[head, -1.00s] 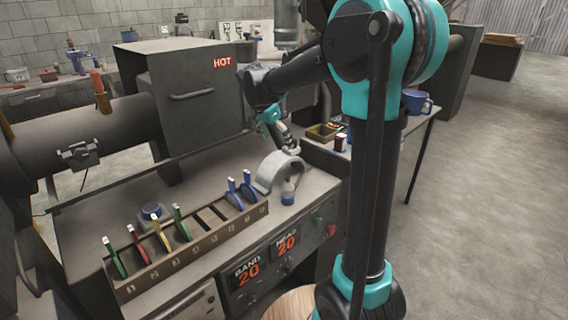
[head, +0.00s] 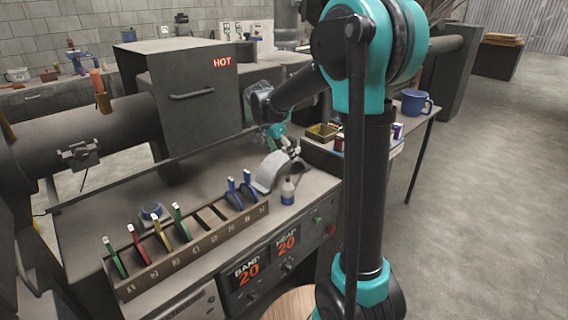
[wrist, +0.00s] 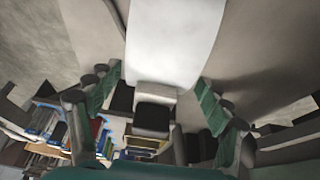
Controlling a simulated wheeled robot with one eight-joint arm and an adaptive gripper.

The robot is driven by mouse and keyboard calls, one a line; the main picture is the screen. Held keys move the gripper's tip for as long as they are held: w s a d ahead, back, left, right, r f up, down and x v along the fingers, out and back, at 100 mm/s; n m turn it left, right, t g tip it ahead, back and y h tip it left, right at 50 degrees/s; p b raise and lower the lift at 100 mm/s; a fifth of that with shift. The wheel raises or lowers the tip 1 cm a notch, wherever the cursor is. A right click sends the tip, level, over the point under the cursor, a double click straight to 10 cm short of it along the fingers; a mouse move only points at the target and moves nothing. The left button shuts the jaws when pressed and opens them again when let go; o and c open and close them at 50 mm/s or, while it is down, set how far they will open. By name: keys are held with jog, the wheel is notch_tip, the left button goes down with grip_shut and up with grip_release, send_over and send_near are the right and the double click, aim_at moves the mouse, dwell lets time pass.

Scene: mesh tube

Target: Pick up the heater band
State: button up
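The heater band is a pale grey curved band (head: 270,172) standing like an arch on the bench top, right of the slotted rack. In the wrist view its smooth pale face (wrist: 175,40) fills the top middle, with a dark block and light strap (wrist: 153,112) below it. My gripper (head: 291,150) is at the band's upper right side in the head view. In the wrist view my gripper (wrist: 157,92) has its two teal fingers spread wide, one on each side of the band. Contact with the band cannot be told.
A small bottle (head: 288,192) stands close in front of the band. The rack (head: 190,250) with coloured-handled tools lies to the left. A dark box marked HOT (head: 195,95) rises behind. A side table holds a blue mug (head: 416,102) and a small tray (head: 322,131).

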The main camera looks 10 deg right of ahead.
jog(key=c, duration=1.5)
jog(key=shift+o, duration=0.2)
